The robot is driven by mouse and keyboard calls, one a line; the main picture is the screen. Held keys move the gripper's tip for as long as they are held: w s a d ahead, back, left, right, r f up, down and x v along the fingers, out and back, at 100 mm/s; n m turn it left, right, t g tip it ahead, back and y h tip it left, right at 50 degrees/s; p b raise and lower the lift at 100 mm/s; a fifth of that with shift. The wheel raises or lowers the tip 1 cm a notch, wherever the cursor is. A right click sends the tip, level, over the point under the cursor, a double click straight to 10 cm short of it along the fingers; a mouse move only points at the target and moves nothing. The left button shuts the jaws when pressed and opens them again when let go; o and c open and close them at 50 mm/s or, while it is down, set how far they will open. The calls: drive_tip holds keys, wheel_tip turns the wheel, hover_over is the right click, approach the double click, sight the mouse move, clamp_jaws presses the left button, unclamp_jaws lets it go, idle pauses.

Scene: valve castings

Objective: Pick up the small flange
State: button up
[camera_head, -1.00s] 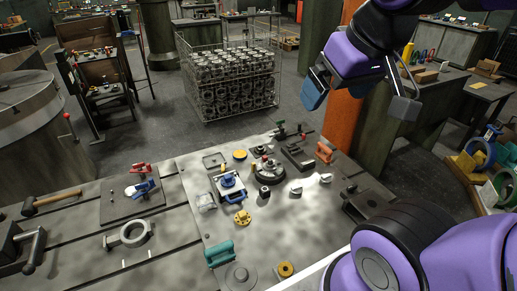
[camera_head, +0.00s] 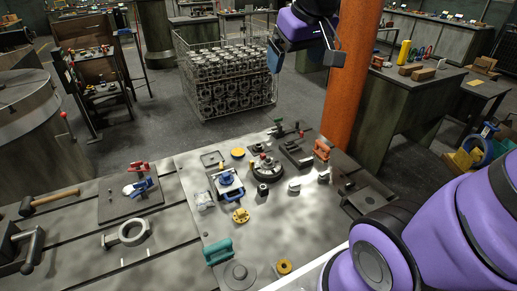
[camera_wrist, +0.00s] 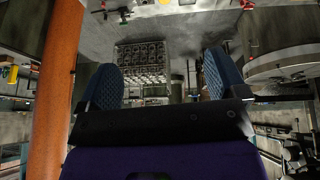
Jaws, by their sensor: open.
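A small yellow flange with a raised hub (camera_head: 241,216) lies on the grey metal worktable (camera_head: 270,225), near the middle of the head view. A flat yellow disc (camera_head: 238,153) lies farther back, and a yellow ring with a dark centre (camera_head: 284,267) lies near the front edge. My gripper (camera_head: 305,58) is high above the far side of the table, well apart from all of these. Its two blue pads are spread with nothing between them, as the wrist view also shows (camera_wrist: 160,82). The flange cannot be made out in the wrist view.
A blue-handled fixture (camera_head: 228,184) and a dark round casting (camera_head: 267,170) stand behind the flange. A teal handle (camera_head: 218,252) is in front. A wire crate of castings (camera_head: 228,85) stands beyond the table. An orange pillar (camera_head: 351,85) rises beside my gripper.

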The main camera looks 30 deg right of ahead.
drive_tip(key=w+d+f, duration=0.1)
drive_tip(key=w+f, duration=0.1)
drive_tip(key=w, duration=0.5)
drive_tip(key=w+d+f, duration=0.2)
drive_tip(key=w+f, duration=0.1)
drive_tip(key=w, duration=0.5)
drive_tip(key=y, duration=0.1)
hover_over(259, 144)
drive_tip(key=s+a, duration=0.1)
drive_tip(key=s, duration=0.3)
drive_tip(key=shift+n+g, duration=0.3)
wheel_tip(259, 144, down, 45)
drive_tip(key=shift+f, duration=0.2)
drive_tip(key=shift+d+x, duration=0.2)
drive_tip(key=shift+x, duration=3)
drive_tip(key=shift+w, duration=0.2)
drive_tip(key=shift+c, duration=0.5)
drive_tip(key=shift+r, duration=0.1)
drive_tip(key=c, duration=1.1)
